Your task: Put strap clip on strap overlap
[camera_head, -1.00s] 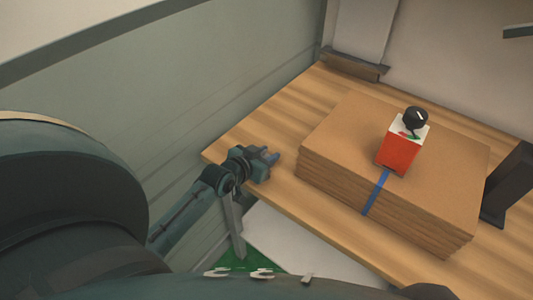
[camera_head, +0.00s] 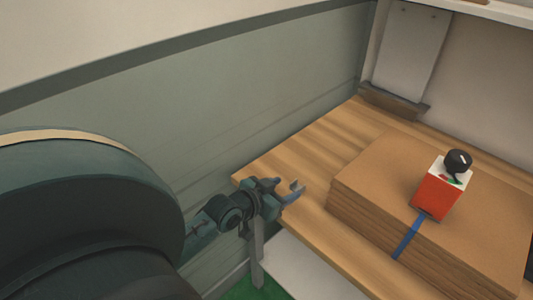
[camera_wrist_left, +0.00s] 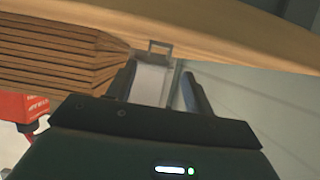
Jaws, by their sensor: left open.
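My left gripper (camera_head: 288,192) is open over the table's left end, to the left of the brown sheet stack and apart from it. A small grey bracket-shaped piece (camera_head: 297,187), perhaps the strap clip, shows at its fingertips; in the left wrist view a thin grey rectangular frame (camera_wrist_left: 160,46) appears beyond the fingers. I cannot tell whether it touches them. A blue strap (camera_head: 407,236) runs down the front side of the stack (camera_head: 375,175). A red box with a white top (camera_head: 437,194) and black knob stands on the stack at the strap's upper end. No strap overlap is visible. My right gripper is not in view.
The wooden table (camera_head: 310,150) is bare left of the stack. A grey panel (camera_head: 410,45) stands at the back behind a brown ledge (camera_head: 392,101). A green-grey wall (camera_head: 220,110) runs along the left. In the left wrist view, the red box (camera_wrist_left: 22,108) shows at the left.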

